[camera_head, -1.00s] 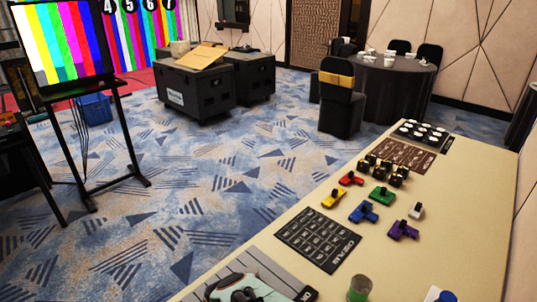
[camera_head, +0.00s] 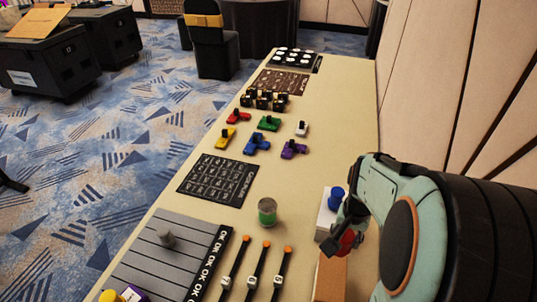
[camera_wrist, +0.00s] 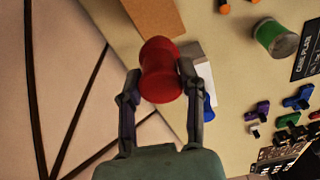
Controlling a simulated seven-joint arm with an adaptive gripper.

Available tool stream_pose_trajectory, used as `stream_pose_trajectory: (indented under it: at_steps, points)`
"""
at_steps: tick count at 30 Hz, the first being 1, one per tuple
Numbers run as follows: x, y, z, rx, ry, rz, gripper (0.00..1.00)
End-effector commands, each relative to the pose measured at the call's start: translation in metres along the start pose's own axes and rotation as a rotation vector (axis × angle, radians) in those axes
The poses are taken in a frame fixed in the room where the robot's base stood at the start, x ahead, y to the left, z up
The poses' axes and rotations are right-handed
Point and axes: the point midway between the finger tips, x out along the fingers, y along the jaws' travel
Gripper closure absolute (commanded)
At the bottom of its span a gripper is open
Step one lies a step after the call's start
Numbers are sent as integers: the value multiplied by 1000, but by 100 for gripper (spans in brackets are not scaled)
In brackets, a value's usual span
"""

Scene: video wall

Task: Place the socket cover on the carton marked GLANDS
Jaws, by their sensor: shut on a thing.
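My gripper (camera_wrist: 157,85) is shut on a red, waisted round piece, which I take for the socket cover (camera_wrist: 160,70). The red piece also shows in the head view (camera_head: 348,243), partly hidden by my gripper (camera_head: 345,238). It is held above the right side of the table. Below and beside it is a brown carton (camera_head: 331,278), also at the top of the wrist view (camera_wrist: 155,14). Just behind stands a white box (camera_head: 325,218) with a blue piece (camera_head: 336,198) on it. No GLANDS marking is readable on either one.
Several orange-tipped black straps (camera_head: 257,270) lie near the front, beside a grey slatted board (camera_head: 165,255). Coloured clamps lie farther back. The patterned wall (camera_head: 480,90) borders the right side.

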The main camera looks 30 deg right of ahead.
Motion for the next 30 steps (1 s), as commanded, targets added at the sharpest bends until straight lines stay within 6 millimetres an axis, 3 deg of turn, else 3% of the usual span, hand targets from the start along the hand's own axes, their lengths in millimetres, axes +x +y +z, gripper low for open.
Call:
stream_pose_trajectory:
  at_steps: [12, 23, 24, 26, 27, 30]
  points:
    - [56, -1, 7, -3, -2, -1, 81]
    - [60, -1, 8, -3, 0, -1, 81]
    - [60, -1, 8, -3, 1, -1, 59]
    - [60, -1, 7, -3, 1, -1, 40]
    - [60, -1, 7, -3, 1, -1, 36]
    - [60, -1, 7, -3, 1, -1, 36]
